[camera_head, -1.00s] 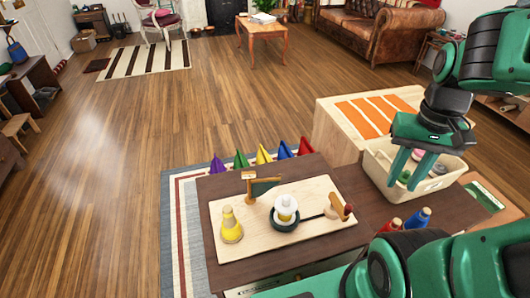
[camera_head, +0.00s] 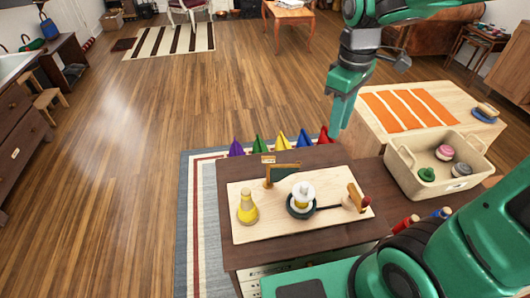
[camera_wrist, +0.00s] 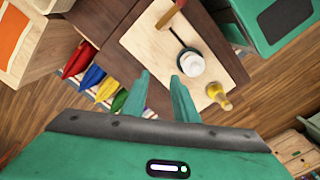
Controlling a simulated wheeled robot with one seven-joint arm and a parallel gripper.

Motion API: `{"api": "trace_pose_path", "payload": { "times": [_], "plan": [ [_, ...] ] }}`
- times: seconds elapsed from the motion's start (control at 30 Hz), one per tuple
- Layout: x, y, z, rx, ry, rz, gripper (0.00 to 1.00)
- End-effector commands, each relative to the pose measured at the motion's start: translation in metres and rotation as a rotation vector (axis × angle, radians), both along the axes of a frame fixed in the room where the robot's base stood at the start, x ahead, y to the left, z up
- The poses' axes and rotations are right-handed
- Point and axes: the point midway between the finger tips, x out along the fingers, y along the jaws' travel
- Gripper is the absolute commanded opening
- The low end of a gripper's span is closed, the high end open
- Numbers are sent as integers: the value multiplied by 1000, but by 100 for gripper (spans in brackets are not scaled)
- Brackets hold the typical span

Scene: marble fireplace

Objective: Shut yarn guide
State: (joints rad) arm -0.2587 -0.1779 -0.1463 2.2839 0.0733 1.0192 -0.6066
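A pale wooden board (camera_head: 245,231) lies on the dark brown table. At its far edge stands a wooden post (camera_head: 268,176) with a dark green flap (camera_head: 285,171) reaching out to the right; this looks like the yarn guide, though I cannot be sure. In front is a white spool (camera_head: 303,192) on a dark round base, joined by a dark rod to a tilted wooden piece (camera_head: 357,197) at the right. A yellow cone (camera_head: 247,208) stands at the left. My gripper (camera_head: 338,128) is open and empty, above the table's far edge. In the wrist view (camera_wrist: 160,76) its fingers are apart; I cannot make out the flap there.
Several coloured pennants (camera_head: 282,142) line the table's far side. Red and blue pegs (camera_head: 405,223) stand near the front right.

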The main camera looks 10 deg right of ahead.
Motion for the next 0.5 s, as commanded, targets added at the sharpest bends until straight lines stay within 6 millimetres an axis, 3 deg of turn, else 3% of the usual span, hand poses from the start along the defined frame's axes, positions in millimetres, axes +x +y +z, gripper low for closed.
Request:
{"api": "trace_pose_path", "payload": {
  "times": [0.03,0.2,0.33,0.5],
  "plan": [
    [13,28,-2,0,5,130,27],
    [36,105,-7,4,5,490,27],
    [42,143,-11,8,6,658,27],
    [43,163,-16,11,8,743,27]
  ]
}}
